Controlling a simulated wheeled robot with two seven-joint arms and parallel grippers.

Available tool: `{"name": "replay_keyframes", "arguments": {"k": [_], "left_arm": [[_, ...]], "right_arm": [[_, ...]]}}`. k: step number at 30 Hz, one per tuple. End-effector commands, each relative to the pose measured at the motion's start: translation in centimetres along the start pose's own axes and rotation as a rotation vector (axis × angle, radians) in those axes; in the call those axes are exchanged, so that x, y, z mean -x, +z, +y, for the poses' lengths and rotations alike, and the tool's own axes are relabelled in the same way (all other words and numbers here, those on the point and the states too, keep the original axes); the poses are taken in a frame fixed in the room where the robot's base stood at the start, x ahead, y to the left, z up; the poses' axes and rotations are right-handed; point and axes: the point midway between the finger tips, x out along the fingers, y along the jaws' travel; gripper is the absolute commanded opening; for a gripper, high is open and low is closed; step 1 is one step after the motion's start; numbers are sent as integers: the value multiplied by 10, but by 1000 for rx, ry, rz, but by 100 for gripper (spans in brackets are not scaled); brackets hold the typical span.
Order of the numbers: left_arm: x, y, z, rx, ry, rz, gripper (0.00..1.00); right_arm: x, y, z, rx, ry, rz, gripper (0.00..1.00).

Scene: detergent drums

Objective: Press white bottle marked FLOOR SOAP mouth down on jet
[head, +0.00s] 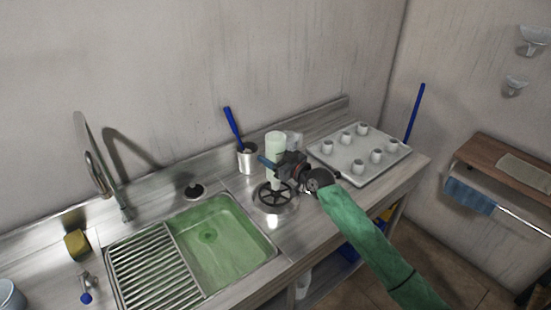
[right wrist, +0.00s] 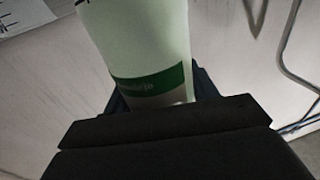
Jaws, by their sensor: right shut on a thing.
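In the right wrist view the bottle (right wrist: 145,40) has a green band with pale lettering, too small to read. The mouth and jet are hidden. My left gripper is not in view.
A green-tinted sink (head: 225,238) with a ribbed drainer (head: 152,272) lies left of the rinser. A metal cup (head: 247,158) with a blue-handled brush stands behind it. A tray (head: 345,164) with several small white cups is to the right. A tap (head: 97,170) rises at the left.

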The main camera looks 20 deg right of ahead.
Motion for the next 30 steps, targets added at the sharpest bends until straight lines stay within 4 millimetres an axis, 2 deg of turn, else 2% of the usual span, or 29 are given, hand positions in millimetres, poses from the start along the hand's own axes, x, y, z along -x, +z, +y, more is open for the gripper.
{"name": "replay_keyframes", "arguments": {"k": [30], "left_arm": [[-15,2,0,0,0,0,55]], "right_arm": [[0,17,0,0,0,0,35]]}}
